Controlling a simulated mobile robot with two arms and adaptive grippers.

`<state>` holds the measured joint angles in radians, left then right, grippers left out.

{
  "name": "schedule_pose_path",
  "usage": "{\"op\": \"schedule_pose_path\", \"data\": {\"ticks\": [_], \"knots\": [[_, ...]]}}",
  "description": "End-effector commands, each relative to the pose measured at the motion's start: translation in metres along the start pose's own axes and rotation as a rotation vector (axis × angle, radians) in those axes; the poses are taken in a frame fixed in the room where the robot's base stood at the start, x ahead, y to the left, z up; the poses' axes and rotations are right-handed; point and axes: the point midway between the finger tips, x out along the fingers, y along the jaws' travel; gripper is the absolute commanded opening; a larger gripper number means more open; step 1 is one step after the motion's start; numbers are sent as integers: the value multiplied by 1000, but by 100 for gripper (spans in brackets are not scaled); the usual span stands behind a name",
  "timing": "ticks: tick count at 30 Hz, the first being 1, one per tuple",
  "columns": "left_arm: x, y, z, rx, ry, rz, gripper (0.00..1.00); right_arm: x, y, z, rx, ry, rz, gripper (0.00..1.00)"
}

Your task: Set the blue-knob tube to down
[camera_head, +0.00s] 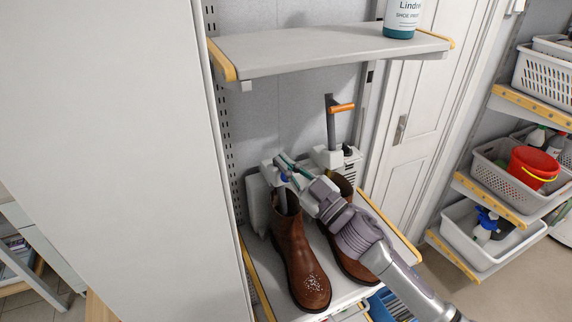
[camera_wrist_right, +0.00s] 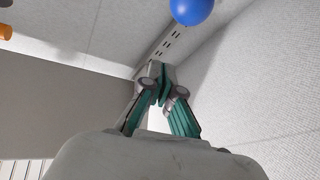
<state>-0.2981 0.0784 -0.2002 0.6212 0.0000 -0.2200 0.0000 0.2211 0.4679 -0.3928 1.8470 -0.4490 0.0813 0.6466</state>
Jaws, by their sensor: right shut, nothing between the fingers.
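The blue knob (camera_head: 284,178) shows just below my right gripper's fingers in the head view. It also shows as a round blue ball (camera_wrist_right: 192,10) at the top of the right wrist view, apart from the fingers. A grey tube (camera_head: 281,201) below the knob runs into the left brown boot (camera_head: 294,255). My right gripper (camera_head: 283,165) is shut and empty, close to the knob; the head view does not tell whether they touch. Its fingertips meet in the right wrist view (camera_wrist_right: 161,90). My left gripper is not in view.
A grey shelf (camera_head: 310,48) with a bottle (camera_head: 402,20) hangs above. A tall white panel (camera_head: 110,150) closes off the left. Baskets (camera_head: 505,180) stand at right.

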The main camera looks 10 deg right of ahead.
Motion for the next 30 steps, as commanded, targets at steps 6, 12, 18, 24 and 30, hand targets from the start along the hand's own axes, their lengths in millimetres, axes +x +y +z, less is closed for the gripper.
{"op": "schedule_pose_path", "data": {"ticks": [6, 12, 18, 24, 30], "knots": [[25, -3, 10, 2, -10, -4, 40, -46, -4, 9, -1, -5, -2, 0], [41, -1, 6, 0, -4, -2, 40, -81, -4, 7, 0, -4, -3, 0], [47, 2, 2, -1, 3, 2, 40, -98, -2, 4, 1, -2, -1, 0], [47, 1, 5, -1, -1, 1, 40, -103, -1, 8, 10, -27, 23, 0], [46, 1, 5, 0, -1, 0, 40, -138, -4, 63, 94, -341, 222, 0]]}}
